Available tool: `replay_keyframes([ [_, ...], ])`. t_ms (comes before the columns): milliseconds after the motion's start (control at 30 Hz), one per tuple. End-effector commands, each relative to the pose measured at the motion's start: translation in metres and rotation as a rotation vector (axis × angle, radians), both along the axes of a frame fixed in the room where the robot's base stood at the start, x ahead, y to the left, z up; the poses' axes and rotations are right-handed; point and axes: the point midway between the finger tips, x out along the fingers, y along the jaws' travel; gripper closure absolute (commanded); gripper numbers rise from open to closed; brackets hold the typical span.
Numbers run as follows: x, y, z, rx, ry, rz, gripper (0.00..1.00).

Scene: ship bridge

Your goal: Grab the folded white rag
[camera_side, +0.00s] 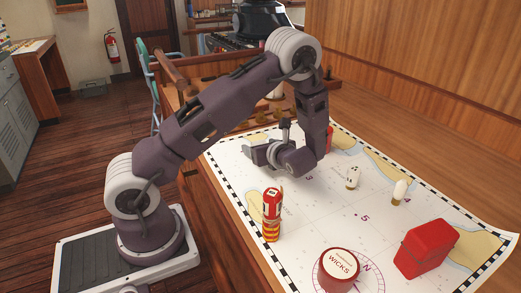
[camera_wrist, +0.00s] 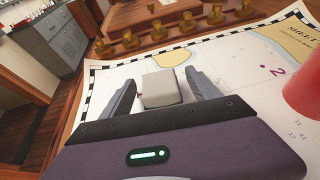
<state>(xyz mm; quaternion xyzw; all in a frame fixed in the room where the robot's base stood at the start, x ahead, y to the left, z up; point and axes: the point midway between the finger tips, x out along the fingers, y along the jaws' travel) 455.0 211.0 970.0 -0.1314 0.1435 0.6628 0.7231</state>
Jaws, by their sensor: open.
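The folded white rag (camera_wrist: 162,88) looks like a pale, blocky bundle on the chart in the wrist view. It lies between the two grey fingers of my gripper (camera_wrist: 160,82), with a visible gap on each side. My gripper is open and low over the chart. In the side view my gripper (camera_side: 272,148) is at the far left part of the chart, and the rag is largely hidden or hard to tell from the fingers there.
The chart (camera_side: 310,215) covers the table. On it stand a red striped flare (camera_side: 271,215), a round red wicks tin (camera_side: 338,270), a red box (camera_side: 427,248) and two small white items (camera_side: 353,177) (camera_side: 399,192). A red object (camera_wrist: 304,92) is close at right. Brass pegs (camera_wrist: 160,32) line the far edge.

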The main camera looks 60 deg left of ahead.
Motion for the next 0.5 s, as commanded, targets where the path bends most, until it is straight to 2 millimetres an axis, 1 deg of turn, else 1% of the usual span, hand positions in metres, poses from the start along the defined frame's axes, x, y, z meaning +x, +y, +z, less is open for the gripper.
replay_keyframes([
  [133, 0.0002, -0.0001, -0.0001, -0.001, 0.0, -0.001, 0.29],
  [167, 0.0002, -0.0001, -0.0001, -0.001, 0.0, -0.001, 0.31],
  [200, 0.0002, -0.0002, 0.0, -0.001, 0.0, -0.001, 0.39],
  [267, 0.0001, -0.0004, -0.0001, -0.001, 0.0, -0.001, 0.51],
  [400, 0.0001, -0.0005, 0.0, -0.001, 0.0, -0.001, 0.78],
  [500, 0.0001, -0.0005, 0.0001, -0.001, -0.001, -0.001, 0.95],
])
